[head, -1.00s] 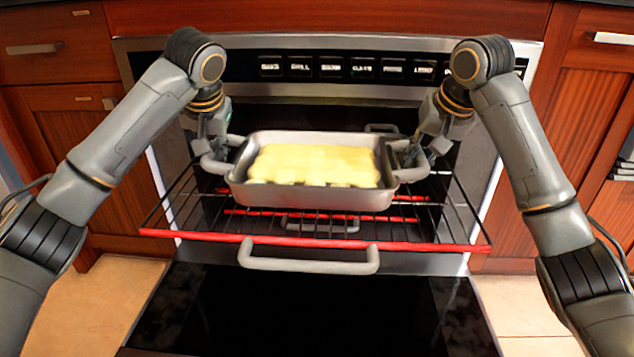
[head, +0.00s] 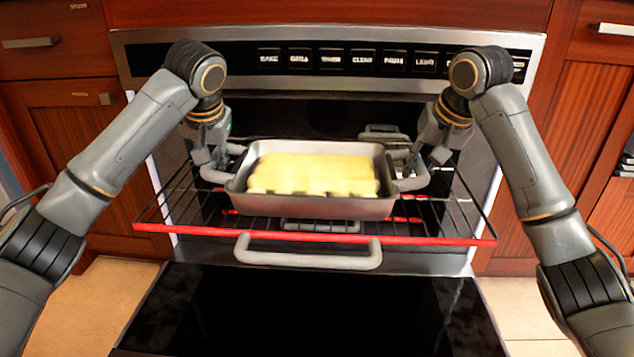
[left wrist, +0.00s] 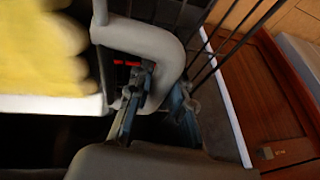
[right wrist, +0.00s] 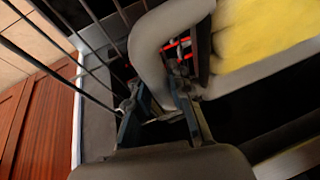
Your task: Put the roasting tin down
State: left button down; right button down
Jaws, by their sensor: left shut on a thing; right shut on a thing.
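The roasting tin (head: 315,207) is a grey metal pan with yellow food (head: 314,174) in it. In the head view it is at or just above the wire rack (head: 180,228), which is pulled out of the oven; I cannot tell whether it touches the rack. My left gripper (head: 212,160) is shut on the tin's left handle, which shows as a grey loop in the left wrist view (left wrist: 150,40). My right gripper (head: 428,163) is shut on the right handle, also seen in the right wrist view (right wrist: 150,45). The tin looks roughly level.
A control panel with black buttons (head: 330,60) runs above the cavity. Wooden cabinets (head: 60,140) stand on both sides.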

pick_arm(q)
jog(key=shift+f+b, duration=0.7)
pick_arm(e)
jog(key=shift+f, duration=0.75)
pick_arm(q)
jog(key=c, duration=1.2)
grip_release()
pick_arm(e)
jog(key=c, duration=1.2)
grip_release()
jog(key=shift+r, duration=0.1)
pick_arm(q)
jog(key=shift+r, duration=0.1)
jog(key=v, duration=1.1)
jog(key=shift+s+r, duration=0.15)
jog(key=shift+r, duration=0.15)
jog(key=shift+d+r, duration=0.1)
pick_arm(e)
jog(key=v, duration=1.2)
pick_arm(q)
jog(key=shift+s, duration=0.15)
pick_arm(e)
jog(key=shift+s, duration=0.1)
